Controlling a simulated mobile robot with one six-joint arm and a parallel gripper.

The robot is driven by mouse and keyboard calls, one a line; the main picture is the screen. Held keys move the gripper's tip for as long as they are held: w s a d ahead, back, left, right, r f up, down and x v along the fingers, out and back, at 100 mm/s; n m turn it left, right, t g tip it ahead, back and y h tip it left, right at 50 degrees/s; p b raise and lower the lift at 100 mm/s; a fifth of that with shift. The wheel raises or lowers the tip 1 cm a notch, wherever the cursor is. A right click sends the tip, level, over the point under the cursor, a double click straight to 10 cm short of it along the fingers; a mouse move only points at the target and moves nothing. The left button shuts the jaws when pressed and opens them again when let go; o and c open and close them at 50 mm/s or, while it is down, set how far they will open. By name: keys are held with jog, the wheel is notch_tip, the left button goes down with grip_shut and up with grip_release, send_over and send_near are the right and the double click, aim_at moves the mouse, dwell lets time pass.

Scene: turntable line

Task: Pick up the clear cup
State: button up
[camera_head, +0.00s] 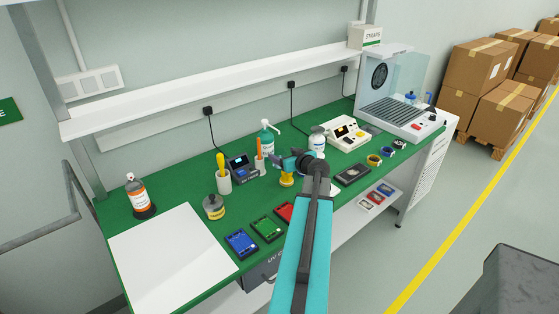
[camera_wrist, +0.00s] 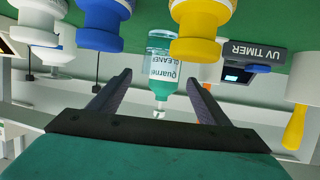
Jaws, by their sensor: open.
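I cannot make out a clear cup for certain in either view. In the wrist view, which looks upside down, my gripper (camera_wrist: 160,84) is open with nothing between its fingers. A yellow cup-like piece (camera_wrist: 202,32) and a blue one (camera_wrist: 100,28) show beyond the fingers, apart from them. A see-through cleaner bottle with teal liquid (camera_wrist: 161,72) stands farther back between them. In the head view my gripper (camera_head: 284,162) is over the bench close to the yellow piece (camera_head: 287,179), and my arm hides part of the bench there.
The green bench (camera_head: 180,205) holds a UV timer (camera_head: 242,169), a holder with a yellow-handled tool (camera_head: 224,181), an amber jar (camera_head: 213,207) and coloured trays (camera_head: 241,243). A white shelf (camera_head: 200,94) runs above. A clear-sided cabinet (camera_head: 398,112) stands at right. The white sheet (camera_head: 170,260) is bare.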

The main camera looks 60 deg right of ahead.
aim_at(276, 149)
jog(key=shift+w, duration=0.1)
jog(key=shift+p+x, duration=1.25)
jog(key=shift+x, duration=0.35)
jog(key=shift+p+x, duration=0.35)
jog(key=shift+x, duration=0.55)
jog(key=shift+d, duration=0.15)
jog(key=c, duration=1.3)
jog(key=shift+s+r+b, duration=0.3)
jog(key=shift+b, duration=0.3)
jog(key=shift+r+b, duration=1.15)
jog(key=shift+r, duration=1.95)
jog(key=shift+s+a+b, duration=1.05)
jog(key=shift+s, duration=2)
jog(key=shift+s+a+b, duration=1.05)
jog(key=shift+s+b, duration=0.05)
jog(key=shift+s, duration=2)
jog(key=shift+s+a+b, duration=1.05)
jog(key=shift+s, duration=2)
jog(key=shift+s, duration=0.1)
